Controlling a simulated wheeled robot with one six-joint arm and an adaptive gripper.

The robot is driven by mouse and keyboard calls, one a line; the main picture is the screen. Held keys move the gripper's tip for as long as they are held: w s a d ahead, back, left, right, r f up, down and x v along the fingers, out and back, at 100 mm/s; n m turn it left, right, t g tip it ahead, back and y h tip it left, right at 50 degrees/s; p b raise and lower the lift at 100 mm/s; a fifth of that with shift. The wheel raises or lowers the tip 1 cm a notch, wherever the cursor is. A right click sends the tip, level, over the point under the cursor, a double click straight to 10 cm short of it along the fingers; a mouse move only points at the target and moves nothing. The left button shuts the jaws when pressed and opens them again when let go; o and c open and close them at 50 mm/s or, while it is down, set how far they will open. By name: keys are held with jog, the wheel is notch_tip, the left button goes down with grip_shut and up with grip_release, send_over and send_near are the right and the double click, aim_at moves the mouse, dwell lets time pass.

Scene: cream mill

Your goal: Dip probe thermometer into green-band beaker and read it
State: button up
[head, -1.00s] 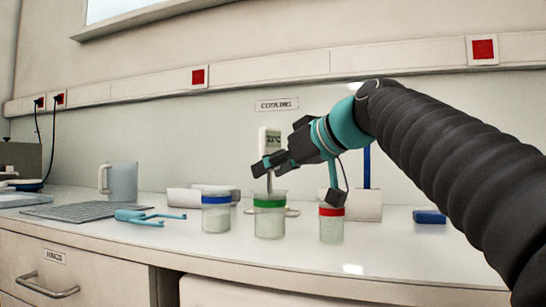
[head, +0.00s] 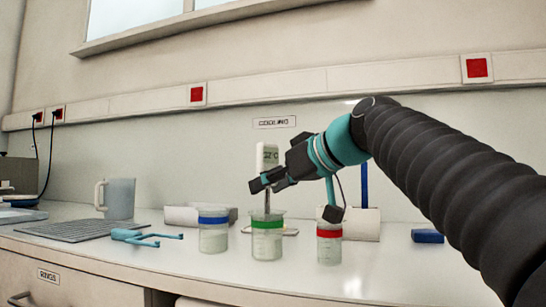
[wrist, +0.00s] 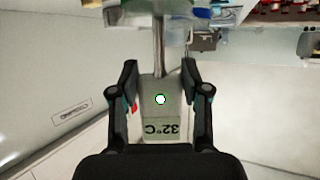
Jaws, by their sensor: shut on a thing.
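The probe thermometer (head: 267,157) is upright above the green-band beaker (head: 267,243). Its thin metal stem points down into the beaker's mouth; how deep the tip sits is unclear. My gripper (head: 262,184) is shut on the thermometer's white body. In the wrist view the thermometer (wrist: 160,90) sits between both fingers, and its display reads 32°C, upside down in that view. The blue-band beaker (head: 213,235) stands to the left and the red-band beaker (head: 329,243) to the right. All three hold pale contents.
Teal tongs (head: 140,237) and a grey mat (head: 75,230) lie on the left of the bench. A jug (head: 117,198) stands behind them. A blue block (head: 427,236) lies at the right. White rolls (head: 365,224) lie at the back.

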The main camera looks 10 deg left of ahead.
jog(key=shift+r+p, duration=4.7)
jog(key=shift+r, duration=0.6)
